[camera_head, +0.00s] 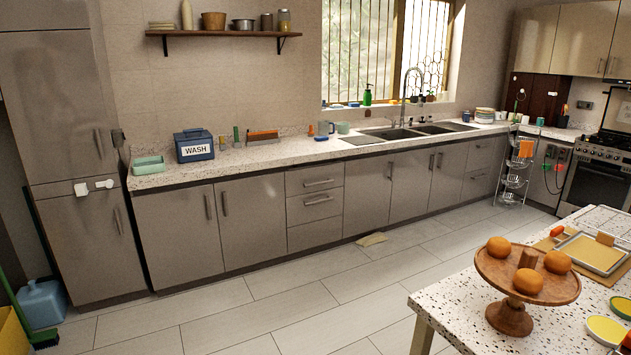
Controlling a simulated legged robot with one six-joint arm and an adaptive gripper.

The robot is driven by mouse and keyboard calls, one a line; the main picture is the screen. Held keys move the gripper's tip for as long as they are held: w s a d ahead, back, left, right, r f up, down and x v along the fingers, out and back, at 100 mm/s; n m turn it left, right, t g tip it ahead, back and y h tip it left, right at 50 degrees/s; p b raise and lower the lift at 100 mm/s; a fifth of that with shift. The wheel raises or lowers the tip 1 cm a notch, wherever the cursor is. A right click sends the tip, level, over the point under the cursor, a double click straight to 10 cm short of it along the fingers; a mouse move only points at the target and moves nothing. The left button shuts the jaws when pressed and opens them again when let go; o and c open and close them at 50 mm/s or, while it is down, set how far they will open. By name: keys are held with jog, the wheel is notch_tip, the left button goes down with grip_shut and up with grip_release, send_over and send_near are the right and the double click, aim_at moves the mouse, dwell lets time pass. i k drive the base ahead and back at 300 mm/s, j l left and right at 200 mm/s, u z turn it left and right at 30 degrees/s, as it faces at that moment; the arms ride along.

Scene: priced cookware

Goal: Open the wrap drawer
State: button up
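My gripper is not in view. A stack of drawers stands in the middle of the grey lower cabinets: a top drawer (315,178), a middle drawer (315,205) and a bottom drawer (315,234). The top and middle ones show bar handles. More drawers (480,152) are in the cabinets farther right, left of the wire rack. All these drawers look shut. No label tells which one is the wrap drawer, and the contents are hidden.
A table (455,318) with a wooden stand (508,318) of oranges fills the lower right. A cloth (372,239) lies on the floor by the cabinets. A wire rack (515,170) stands near the oven (590,180). The tiled floor (290,290) before the drawers is mostly clear.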

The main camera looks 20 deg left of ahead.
aim_at(308, 179)
jog(key=i+j+u, duration=0.3)
jog(key=j, duration=0.25)
jog(key=i+j+u, duration=0.3)
jog(key=j, duration=0.25)
jog(key=i+j+u, duration=0.25)
jog(key=i+j, duration=0.35)
jog(key=i, duration=0.25)
jog(key=i+j, duration=0.2)
jog(key=i, duration=0.25)
jog(key=i+j, duration=0.2)
jog(key=i, duration=0.25)
jog(key=i+l+z, duration=0.15)
jog(key=i+z, duration=0.25)
jog(key=i, duration=0.5)
jog(key=i+j+z, duration=0.1)
jog(key=i+z, duration=0.3)
jog(key=i, duration=0.55)
jog(key=i+l+u, duration=0.1)
jog(key=i+u, duration=0.25)
jog(key=i, duration=1.3)
